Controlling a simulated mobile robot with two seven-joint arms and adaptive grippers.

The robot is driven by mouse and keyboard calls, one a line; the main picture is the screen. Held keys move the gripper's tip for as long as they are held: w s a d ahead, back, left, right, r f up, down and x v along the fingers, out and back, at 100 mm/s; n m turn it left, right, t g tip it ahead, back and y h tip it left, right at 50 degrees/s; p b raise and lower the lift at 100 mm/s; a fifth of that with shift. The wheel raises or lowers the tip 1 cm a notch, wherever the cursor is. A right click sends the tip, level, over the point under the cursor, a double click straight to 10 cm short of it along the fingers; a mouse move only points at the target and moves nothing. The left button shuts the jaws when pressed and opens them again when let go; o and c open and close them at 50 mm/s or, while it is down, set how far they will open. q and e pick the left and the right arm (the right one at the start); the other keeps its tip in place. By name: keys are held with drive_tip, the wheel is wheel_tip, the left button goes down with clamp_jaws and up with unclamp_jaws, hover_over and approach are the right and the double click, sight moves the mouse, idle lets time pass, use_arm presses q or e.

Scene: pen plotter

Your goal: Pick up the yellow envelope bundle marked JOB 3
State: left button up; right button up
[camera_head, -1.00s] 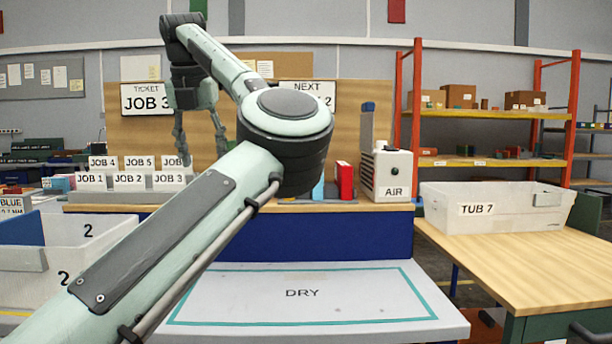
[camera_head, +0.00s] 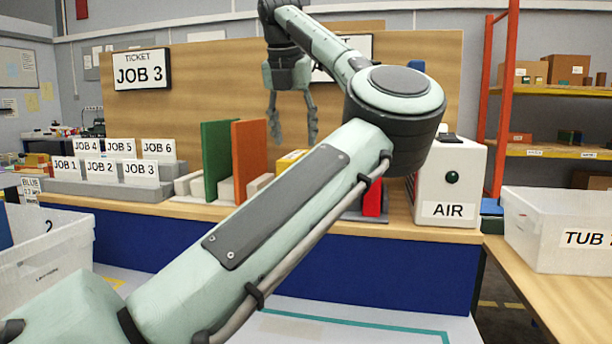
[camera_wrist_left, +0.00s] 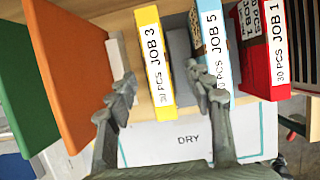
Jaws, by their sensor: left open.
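The yellow envelope bundle marked JOB 3 (camera_wrist_left: 153,55) stands upright in the wrist view, its label facing up at the camera. In the head view only a small part of the yellow bundle (camera_head: 288,160) shows behind my arm. My left gripper (camera_head: 293,138) hangs fingers down over the bench rack, open and empty. In the wrist view its fingers (camera_wrist_left: 160,75) appear on either side of the yellow bundle, the right one overlapping the blue bundle's edge. I cannot tell how far below the fingertips the bundle is. My right gripper is not in view.
A blue JOB 5 bundle (camera_wrist_left: 215,45) and a red JOB 1 bundle (camera_wrist_left: 262,45) stand right of the yellow one. Orange (camera_head: 249,155) and green (camera_head: 216,160) panels stand left. The AIR box (camera_head: 450,185) is at right, the JOB 3 ticket sign (camera_head: 142,70) behind.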

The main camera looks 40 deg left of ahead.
sight(294, 155)
use_arm(q)
drive_tip(key=shift+s+x, duration=0.25)
drive_tip(key=shift+x, duration=0.95)
drive_tip(key=x, duration=0.4)
drive_tip(key=shift+a+f, duration=0.1)
drive_tip(key=shift+f, duration=0.15)
clamp_jaws()
